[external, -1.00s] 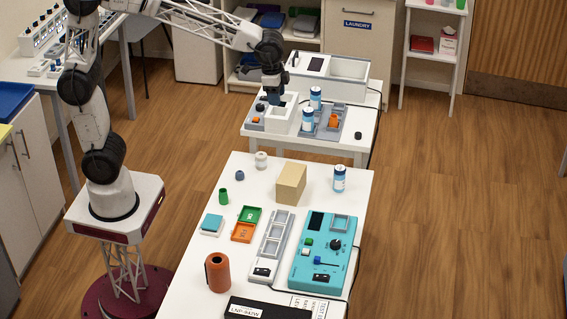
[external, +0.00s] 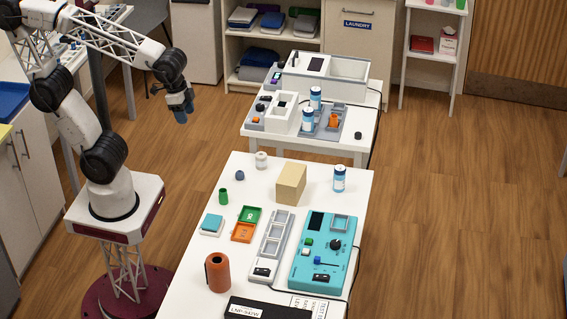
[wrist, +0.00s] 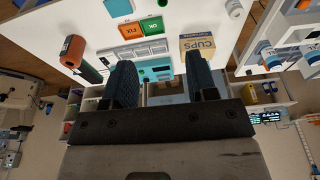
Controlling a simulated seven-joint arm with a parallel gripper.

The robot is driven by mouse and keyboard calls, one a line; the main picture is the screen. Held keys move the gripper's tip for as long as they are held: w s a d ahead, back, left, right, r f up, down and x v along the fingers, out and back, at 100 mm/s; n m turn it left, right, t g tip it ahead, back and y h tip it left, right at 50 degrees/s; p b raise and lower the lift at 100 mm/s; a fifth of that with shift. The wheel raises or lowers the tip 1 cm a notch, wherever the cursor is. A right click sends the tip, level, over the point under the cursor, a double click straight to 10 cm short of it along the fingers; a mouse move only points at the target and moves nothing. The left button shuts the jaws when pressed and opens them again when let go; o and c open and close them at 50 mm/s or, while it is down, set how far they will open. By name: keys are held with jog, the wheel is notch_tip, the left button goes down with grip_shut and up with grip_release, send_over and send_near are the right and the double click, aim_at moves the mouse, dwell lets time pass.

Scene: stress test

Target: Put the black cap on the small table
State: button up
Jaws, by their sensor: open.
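A small black round piece (external: 357,135), which looks like the black cap, lies near the right front edge of the small white table (external: 335,146). Another small dark piece (external: 260,107) sits on a grey unit at that table's left; I cannot tell whether it is a cap. My gripper (external: 181,110) hangs in the air left of the small table, over the floor, well apart from both pieces. In the wrist view its two dark fingers (wrist: 162,85) are spread, with nothing held between them.
On the small table stand white boxes (external: 282,122) and two blue-white bottles (external: 308,120). The larger front table (external: 190,270) holds a cardboard box (external: 290,184), an orange cylinder (external: 217,272) and a teal panel (external: 305,258). Floor between my gripper and the small table is clear.

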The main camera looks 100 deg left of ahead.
jog(key=s, duration=0.1)
jog(key=s+f, duration=0.1)
jog(key=s, duration=0.1)
jog(key=s+d+f, duration=0.1)
jog(key=s, duration=0.1)
jog(key=shift+s+d+f, duration=0.1)
jog(key=shift+f, duration=0.05)
